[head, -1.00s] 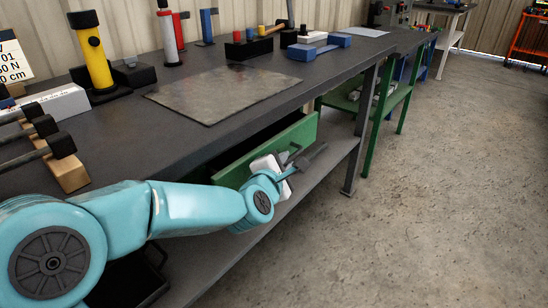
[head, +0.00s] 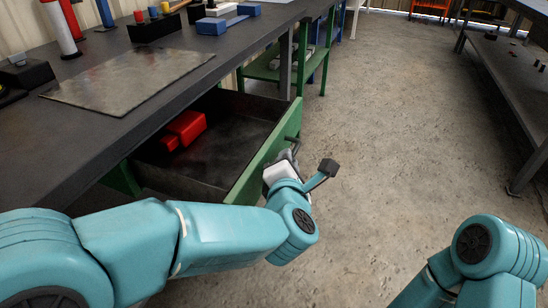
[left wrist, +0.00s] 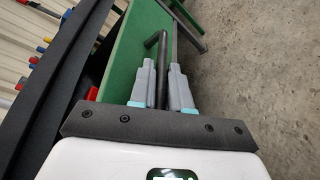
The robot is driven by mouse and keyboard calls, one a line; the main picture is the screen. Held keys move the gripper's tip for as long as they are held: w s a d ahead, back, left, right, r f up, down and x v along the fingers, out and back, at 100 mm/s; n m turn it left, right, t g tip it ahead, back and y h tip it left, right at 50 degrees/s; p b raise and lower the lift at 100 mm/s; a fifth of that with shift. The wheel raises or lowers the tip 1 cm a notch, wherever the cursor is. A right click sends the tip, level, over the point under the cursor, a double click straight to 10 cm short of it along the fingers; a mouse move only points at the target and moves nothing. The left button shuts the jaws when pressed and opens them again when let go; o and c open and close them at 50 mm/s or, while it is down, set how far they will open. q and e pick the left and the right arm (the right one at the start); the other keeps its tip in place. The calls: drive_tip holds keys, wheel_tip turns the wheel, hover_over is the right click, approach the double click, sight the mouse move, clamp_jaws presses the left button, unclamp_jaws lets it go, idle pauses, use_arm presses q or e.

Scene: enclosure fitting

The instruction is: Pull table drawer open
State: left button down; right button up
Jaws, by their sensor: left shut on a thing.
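The table drawer (head: 262,163) stands well out from under the dark workbench, with its green front panel facing the aisle. Its dark tray shows from above and holds a red object (head: 187,126). The green front also shows in the left wrist view (left wrist: 127,58). My left gripper (head: 290,160) is at the drawer front. In the left wrist view its two grey fingers (left wrist: 162,78) are shut on the black bar handle (left wrist: 162,50), one on each side. My right arm shows at the lower right of the head view, but its gripper is out of the picture.
The workbench top (head: 130,120) carries a flat metal plate (head: 135,78), a blue block piece (head: 211,26) and other items. A green-framed table (head: 270,70) stands beyond. Another dark bench (head: 510,85) is at the right. The concrete floor between is clear.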

use_arm(q)
drive_tip(key=shift+s+d, duration=0.1)
drive_tip(key=shift+d, duration=0.1)
drive_tip(key=c, duration=1.4)
unclamp_jaws()
drive_tip(key=shift+c, duration=0.2)
